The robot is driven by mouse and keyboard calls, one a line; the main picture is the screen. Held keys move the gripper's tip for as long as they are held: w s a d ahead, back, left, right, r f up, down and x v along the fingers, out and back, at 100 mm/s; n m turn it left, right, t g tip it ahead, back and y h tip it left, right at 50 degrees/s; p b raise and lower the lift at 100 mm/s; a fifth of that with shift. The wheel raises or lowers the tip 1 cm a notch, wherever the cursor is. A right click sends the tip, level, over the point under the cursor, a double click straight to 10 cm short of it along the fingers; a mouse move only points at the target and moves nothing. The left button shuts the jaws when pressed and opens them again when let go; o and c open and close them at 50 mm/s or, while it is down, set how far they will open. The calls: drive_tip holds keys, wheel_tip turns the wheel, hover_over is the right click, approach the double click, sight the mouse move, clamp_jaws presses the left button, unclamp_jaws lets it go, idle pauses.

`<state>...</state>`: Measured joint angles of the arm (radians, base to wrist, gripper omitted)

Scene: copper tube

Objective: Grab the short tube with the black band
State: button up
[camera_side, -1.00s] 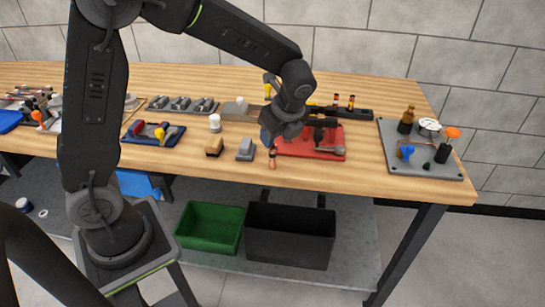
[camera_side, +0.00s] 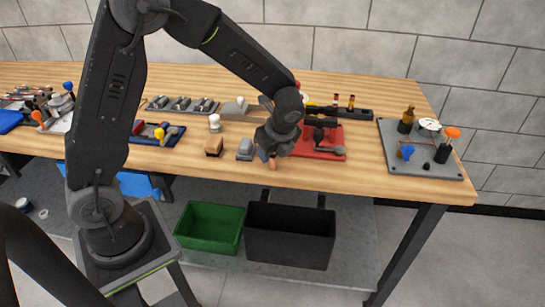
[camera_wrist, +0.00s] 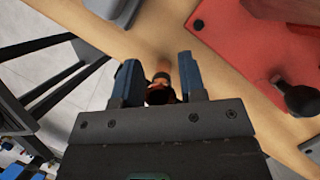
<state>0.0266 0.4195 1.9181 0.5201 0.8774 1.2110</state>
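The short copper tube (camera_side: 272,163) stands near the front edge of the wooden bench, left of the red board. In the side view only its lower part shows below my gripper (camera_side: 267,151). In the wrist view the tube (camera_wrist: 159,91) shows a dark band and sits between the two blue fingers of my gripper (camera_wrist: 158,68). A gap shows between the tube and each finger, so the fingers are open around it. The far side of the tube is hidden.
A red board (camera_side: 318,149) with dark tools lies just right of my gripper. A grey block (camera_side: 245,150) and a tan block (camera_side: 214,147) stand to the left. Green (camera_side: 210,226) and black (camera_side: 290,236) bins sit below the bench.

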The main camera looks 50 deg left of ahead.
clamp_jaws()
